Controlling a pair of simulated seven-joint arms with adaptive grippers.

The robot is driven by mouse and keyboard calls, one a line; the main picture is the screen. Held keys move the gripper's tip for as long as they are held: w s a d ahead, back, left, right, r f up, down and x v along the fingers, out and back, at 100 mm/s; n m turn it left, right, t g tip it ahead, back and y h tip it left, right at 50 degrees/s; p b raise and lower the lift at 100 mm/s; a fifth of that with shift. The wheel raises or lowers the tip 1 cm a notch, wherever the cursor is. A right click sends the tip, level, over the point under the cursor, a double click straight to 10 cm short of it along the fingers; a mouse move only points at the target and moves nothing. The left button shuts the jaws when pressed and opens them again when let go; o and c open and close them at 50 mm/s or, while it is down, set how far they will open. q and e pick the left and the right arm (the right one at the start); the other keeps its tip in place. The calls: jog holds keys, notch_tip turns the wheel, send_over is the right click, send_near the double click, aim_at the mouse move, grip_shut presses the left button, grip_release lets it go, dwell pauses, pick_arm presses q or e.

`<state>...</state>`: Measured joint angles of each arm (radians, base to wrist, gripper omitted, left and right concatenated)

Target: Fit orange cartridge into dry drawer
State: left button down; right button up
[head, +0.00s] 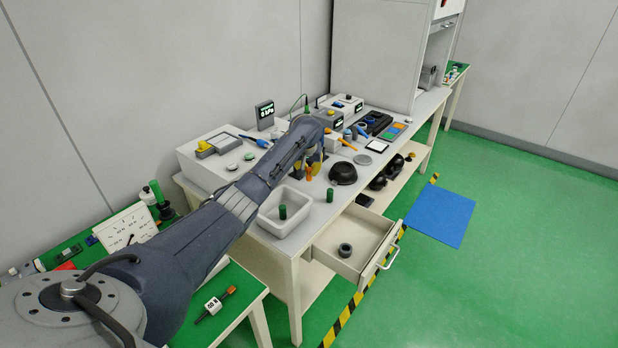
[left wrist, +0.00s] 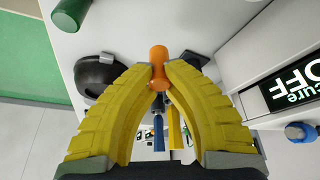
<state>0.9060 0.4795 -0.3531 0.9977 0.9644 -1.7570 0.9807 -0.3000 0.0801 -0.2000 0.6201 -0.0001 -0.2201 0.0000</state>
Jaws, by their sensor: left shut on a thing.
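The orange cartridge (left wrist: 159,62) is a small cylinder pinched between the yellow fingertips of my left gripper (left wrist: 161,76). In the head view the left gripper (head: 311,168) is over the workbench, between the white bin and the black bowl, partly hidden by my arm. The orange cartridge (head: 308,176) shows just below it there. I cannot tell whether the cartridge touches the bench. An open drawer (head: 378,266) sticks out of the bench front, with a dark ring (head: 345,250) inside. No label shows that it is the dry drawer. My right gripper is not in view.
A white bin (head: 270,222) with a green cylinder (head: 283,212) stands left of the gripper. Another green cylinder (head: 330,194) stands on the bench. A black bowl (head: 343,173) is to the right. A "cure OFF" display (left wrist: 290,82) is close by in the wrist view.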

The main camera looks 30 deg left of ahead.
pick_arm(q)
notch_tip(320, 180, up, 15)
jog(key=n, duration=0.2)
send_over(345, 247)
jog(key=s, duration=0.2)
notch_tip(345, 247, down, 12)
jog(key=shift+g, duration=0.3)
jog(key=f, duration=1.2)
jog(key=d+f, duration=0.1)
jog(key=f, duration=0.6)
jog(key=shift+w, duration=0.3)
jog(key=c, duration=1.5)
grip_release()
jog(key=shift+f, duration=0.1)
